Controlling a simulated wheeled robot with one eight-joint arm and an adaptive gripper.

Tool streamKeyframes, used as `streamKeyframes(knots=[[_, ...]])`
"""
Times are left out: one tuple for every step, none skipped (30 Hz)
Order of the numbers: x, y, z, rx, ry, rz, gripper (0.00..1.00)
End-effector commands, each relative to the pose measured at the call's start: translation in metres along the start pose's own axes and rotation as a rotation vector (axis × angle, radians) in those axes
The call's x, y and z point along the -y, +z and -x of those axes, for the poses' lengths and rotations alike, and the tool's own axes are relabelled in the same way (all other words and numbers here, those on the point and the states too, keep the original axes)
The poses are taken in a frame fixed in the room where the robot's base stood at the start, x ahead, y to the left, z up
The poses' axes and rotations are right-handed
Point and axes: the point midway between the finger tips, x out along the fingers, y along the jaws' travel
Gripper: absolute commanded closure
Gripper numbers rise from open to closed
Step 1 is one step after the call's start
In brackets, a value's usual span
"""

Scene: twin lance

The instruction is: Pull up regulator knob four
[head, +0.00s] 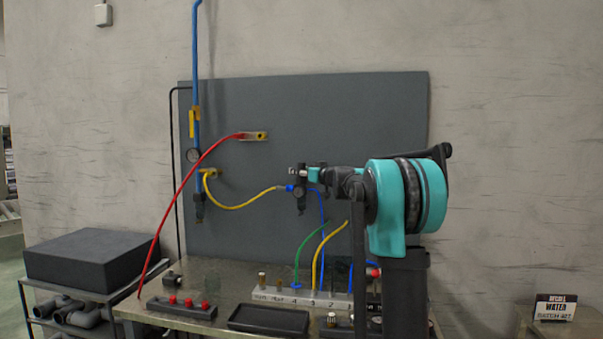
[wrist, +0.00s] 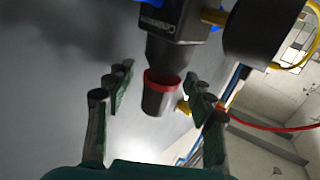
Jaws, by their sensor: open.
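A dark regulator (head: 301,188) hangs on the grey board in the head view, between a yellow hose and a blue hose. In the wrist view its black body (wrist: 172,22) carries white lettering, and a dark grey knob (wrist: 158,98) with a red ring projects from it. I cannot read a number four on it. My gripper (head: 306,173) is at the regulator in the head view, partly overlapping it. In the wrist view my gripper (wrist: 158,80) is open, with one finger on each side of the knob and visible gaps. Contact is not visible.
A red hose (head: 190,182) and a yellow hose (head: 238,204) cross the board (head: 350,110). Below, the bench holds a numbered manifold (head: 300,297) with hoses, a black tray (head: 268,319) and a strip with red buttons (head: 182,306). A round black part (wrist: 262,35) is close by.

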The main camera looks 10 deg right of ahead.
Motion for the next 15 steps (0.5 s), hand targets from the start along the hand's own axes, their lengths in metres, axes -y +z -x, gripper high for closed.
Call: streamKeyframes(knots=[[0.000,0.000,0.001,0.000,0.000,0.000,0.46],[0.000,0.000,0.002,0.000,0.000,0.000,0.46],[0.000,0.000,0.005,0.000,0.001,0.000,0.46],[-0.001,0.000,0.007,0.000,0.001,0.000,0.46],[-0.001,0.000,0.011,0.000,0.001,0.000,0.46],[-0.001,0.000,0.016,0.000,0.001,0.000,0.46],[-0.001,0.000,0.021,0.000,0.001,0.000,0.46],[0.000,0.000,0.026,0.000,0.001,0.000,0.46],[0.000,0.000,0.034,0.000,0.002,0.000,0.46],[-0.001,0.000,0.041,0.000,0.003,0.000,0.46],[-0.001,0.000,0.047,0.000,0.003,0.000,0.46],[-0.001,0.000,0.056,0.000,0.002,0.000,0.46],[-0.001,0.000,0.062,0.000,0.002,0.000,0.46],[-0.001,0.000,0.068,0.000,0.003,0.000,0.46],[-0.001,0.000,0.076,0.000,0.003,0.000,0.46]])
